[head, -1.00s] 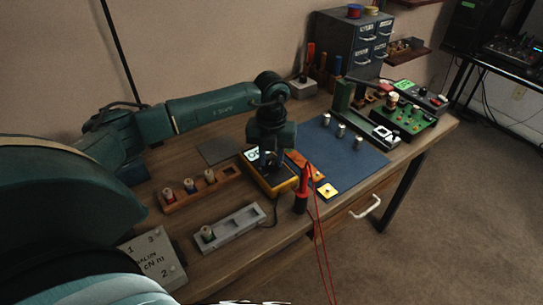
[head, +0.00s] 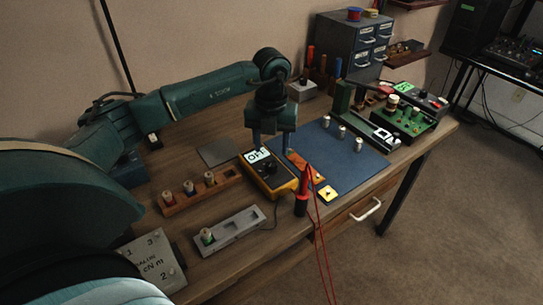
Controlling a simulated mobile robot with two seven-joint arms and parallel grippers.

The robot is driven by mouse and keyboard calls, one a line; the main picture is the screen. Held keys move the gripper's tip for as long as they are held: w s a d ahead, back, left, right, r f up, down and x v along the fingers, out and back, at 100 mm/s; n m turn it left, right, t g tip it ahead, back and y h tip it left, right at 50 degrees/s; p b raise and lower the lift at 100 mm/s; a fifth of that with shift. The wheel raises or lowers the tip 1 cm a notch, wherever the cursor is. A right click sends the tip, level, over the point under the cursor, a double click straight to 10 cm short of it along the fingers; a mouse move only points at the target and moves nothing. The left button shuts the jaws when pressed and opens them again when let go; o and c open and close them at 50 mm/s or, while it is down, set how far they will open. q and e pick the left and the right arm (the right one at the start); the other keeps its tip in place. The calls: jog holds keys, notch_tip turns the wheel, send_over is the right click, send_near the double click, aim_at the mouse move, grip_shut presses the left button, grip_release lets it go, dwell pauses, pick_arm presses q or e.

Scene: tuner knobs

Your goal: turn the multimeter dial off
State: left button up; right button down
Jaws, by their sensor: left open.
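The multimeter (head: 283,189) is a yellow-edged black box on the wooden bench, left of the blue mat. Its pale display (head: 257,155) shows dark characters that look like "OFF", though they are small. Its round black dial (head: 269,169) sits below the display; where its pointer aims is too small to tell. My left gripper (head: 273,146) is open and empty, with its two fingers pointing down, above and behind the dial and apart from it. My right gripper is not in view.
A red test probe (head: 302,194) with red leads stands close to the multimeter's right. A wooden rack (head: 200,189) and a grey tray (head: 233,229) hold small knobs to the left. The blue mat (head: 341,160) has several metal knobs. A grey drawer cabinet (head: 352,43) stands behind.

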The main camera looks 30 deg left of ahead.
aim_at(271, 163)
pick_arm(q)
notch_tip(271, 163, up, 8)
dwell(0.7)
